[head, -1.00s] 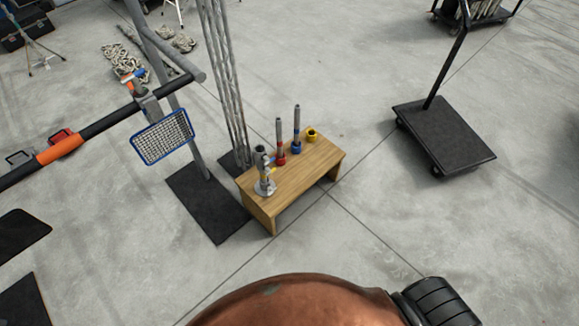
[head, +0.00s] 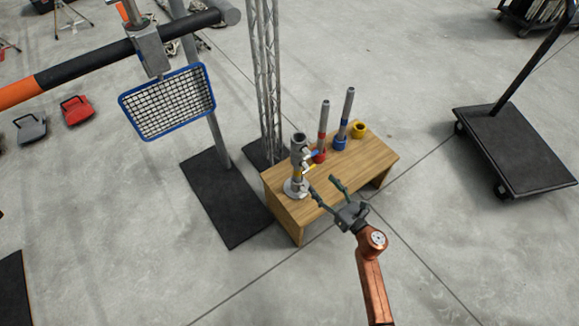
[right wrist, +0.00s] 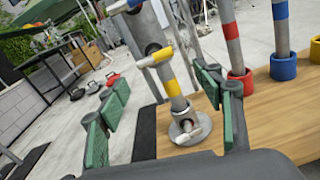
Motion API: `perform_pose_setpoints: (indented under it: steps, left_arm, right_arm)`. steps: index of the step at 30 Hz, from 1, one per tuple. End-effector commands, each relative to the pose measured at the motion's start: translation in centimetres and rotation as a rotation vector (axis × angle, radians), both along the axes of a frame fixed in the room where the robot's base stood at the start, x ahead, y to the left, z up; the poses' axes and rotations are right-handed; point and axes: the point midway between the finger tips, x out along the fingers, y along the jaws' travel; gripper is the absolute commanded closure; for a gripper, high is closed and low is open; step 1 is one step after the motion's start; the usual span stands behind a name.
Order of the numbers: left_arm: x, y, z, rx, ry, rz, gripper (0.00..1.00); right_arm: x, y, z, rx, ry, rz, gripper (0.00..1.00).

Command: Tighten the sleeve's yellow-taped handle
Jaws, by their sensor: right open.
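The grey metal sleeve (head: 299,150) stands upright on a round flanged base (head: 296,188) at the left end of a wooden bench (head: 345,171). A yellow-taped part (right wrist: 173,87) shows on its front in the right wrist view, with pale handle ends near it. My right gripper (head: 328,190) is open and empty, in front of the bench and to the right of the sleeve in the head view. In the right wrist view its green pads (right wrist: 163,84) are spread, with the sleeve beyond and between them. My left gripper is out of view.
A red-banded tube (head: 322,132), a blue-banded tube (head: 345,120) and a yellow ring (head: 360,130) stand behind the sleeve on the bench. A truss column (head: 269,80) and a blue-framed mesh (head: 168,102) are to the left. A flat cart (head: 515,150) is to the right.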

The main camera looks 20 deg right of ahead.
Motion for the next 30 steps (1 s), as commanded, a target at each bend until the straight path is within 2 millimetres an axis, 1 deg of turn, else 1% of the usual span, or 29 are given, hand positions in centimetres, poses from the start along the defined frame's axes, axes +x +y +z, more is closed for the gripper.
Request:
perform_pose_setpoints:
  steps: [1,3,6,8,15,21,25,30]
  left_arm:
    - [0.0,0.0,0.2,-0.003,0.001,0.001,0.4]
    - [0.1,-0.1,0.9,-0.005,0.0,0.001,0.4]
    - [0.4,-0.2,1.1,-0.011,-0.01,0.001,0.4]
    - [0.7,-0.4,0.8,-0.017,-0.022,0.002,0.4]
    - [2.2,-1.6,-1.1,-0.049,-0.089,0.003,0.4]
    - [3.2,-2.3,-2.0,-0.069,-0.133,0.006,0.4]
    - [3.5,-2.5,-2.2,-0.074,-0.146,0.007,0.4]
    - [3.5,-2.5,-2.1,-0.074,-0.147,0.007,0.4]
  right_arm:
    - [0.3,0.2,-0.1,-0.053,-0.024,0.01,0.39]
    - [0.7,0.6,0.5,-0.104,-0.051,0.022,0.39]
    - [1.4,0.9,1.0,-0.134,-0.068,0.029,0.39]
    - [2.0,1.2,1.1,-0.137,-0.069,0.029,0.39]
    - [5.6,2.5,1.0,-0.131,-0.066,0.028,0.39]
    - [7.6,3.2,1.0,-0.132,-0.065,0.027,0.39]
    - [8.0,3.3,1.0,-0.132,-0.064,0.027,0.39]
    - [8.1,3.4,1.1,-0.131,-0.065,0.027,0.39]
